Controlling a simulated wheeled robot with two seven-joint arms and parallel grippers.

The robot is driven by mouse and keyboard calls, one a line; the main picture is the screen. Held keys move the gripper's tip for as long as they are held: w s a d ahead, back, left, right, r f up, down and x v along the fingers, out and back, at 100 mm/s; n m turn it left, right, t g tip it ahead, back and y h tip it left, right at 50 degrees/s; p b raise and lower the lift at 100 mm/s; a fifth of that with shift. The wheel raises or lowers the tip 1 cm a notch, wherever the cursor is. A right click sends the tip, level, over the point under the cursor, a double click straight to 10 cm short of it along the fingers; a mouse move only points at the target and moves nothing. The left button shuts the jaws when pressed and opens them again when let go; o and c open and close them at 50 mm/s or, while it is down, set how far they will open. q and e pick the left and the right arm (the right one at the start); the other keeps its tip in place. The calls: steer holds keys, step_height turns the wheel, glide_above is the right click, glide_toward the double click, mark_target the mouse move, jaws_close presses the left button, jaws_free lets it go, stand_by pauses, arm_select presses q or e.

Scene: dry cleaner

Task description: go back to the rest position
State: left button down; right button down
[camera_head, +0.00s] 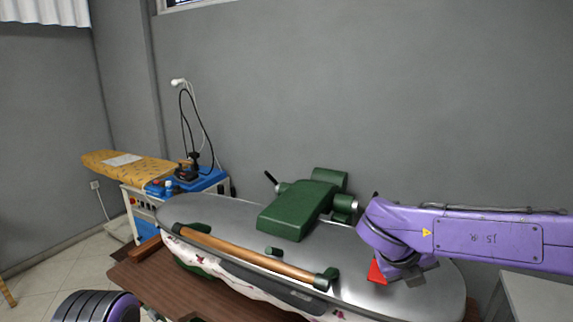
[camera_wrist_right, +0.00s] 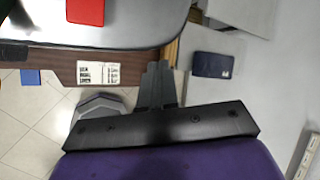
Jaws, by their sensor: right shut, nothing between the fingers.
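My right arm comes in from the right in the head view, over the right end of a grey pressing board (camera_head: 390,300). My right gripper (camera_head: 416,276) is partly hidden by its own wrist there. In the right wrist view its dark fingers (camera_wrist_right: 158,84) are together with nothing between them. A part of my left arm shows at the bottom left of the head view, but my left gripper is out of view.
A red block (camera_head: 377,272) lies on the board beside my right wrist, also seen in the wrist view (camera_wrist_right: 86,11). A green press (camera_head: 300,208) and wooden handle (camera_head: 250,257) stand left. A pale table (camera_head: 535,297) is at right; a dark blue item (camera_wrist_right: 212,65) lies beyond the fingers.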

steer(key=s+d+f+n+t+h, duration=0.1)
steer(key=s+f+n+t, duration=0.1)
steer(key=f+n, duration=0.85)
steer(key=s+d+f+n+t+h, duration=0.1)
steer(key=s+d+f+n, duration=0.3)
steer(key=f, duration=1.1)
steer(key=s+f+n+g+y, duration=0.1)
steer(key=s+f+n+y, duration=0.1)
steer(key=s+f+n, duration=0.45)
steer(key=s+f+n+g+y, duration=0.1)
steer(key=s+f+n, duration=0.25)
steer(key=s, duration=0.65)
steer(key=s+f+n+g+y, duration=0.1)
steer(key=s+f+n+y, duration=0.1)
steer(key=s+f+n, duration=0.35)
step_height(320, 180, down, 12)
steer(key=s+b, duration=0.1)
steer(key=b, duration=1.2)
steer(key=shift+a, duration=0.2)
steer(key=shift+r, duration=0.1)
